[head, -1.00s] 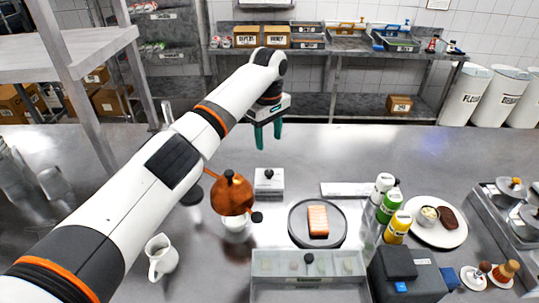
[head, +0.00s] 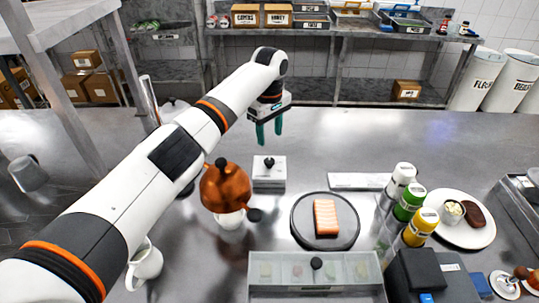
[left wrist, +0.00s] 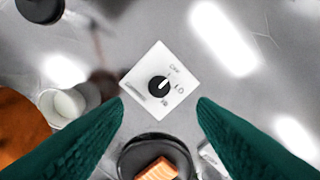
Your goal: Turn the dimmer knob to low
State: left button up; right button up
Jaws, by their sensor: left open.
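The dimmer is a small white box (head: 265,181) with a black knob (head: 269,163) on top, on the steel counter in the middle of the head view. In the left wrist view the knob (left wrist: 159,88) shows from above, with a white pointer mark aimed to the upper right and small lettering, including "LO", on the plate (left wrist: 148,72). My left gripper (head: 269,132) is open and empty above the counter, apart from the knob. In the left wrist view its green fingers (left wrist: 160,106) come up on either side below the knob. My right gripper is not in view.
A copper kettle (head: 226,187) and a white cup (head: 231,221) stand close left of the dimmer. A dark round plate (head: 301,236) with salmon (head: 325,218) lies to the right front. A lidded clear container (head: 262,288) is at the front. The counter behind the dimmer is clear.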

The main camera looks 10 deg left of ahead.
aim_at(269, 160)
pick_arm(q)
notch_tip(269, 160, down, 9)
jog(key=shift+s+f+p, duration=0.1)
jog(key=shift+s+p, duration=0.05)
jog(key=shift+p, duration=0.3)
jog(key=shift+c, duration=0.5)
jog(key=c, duration=0.9)
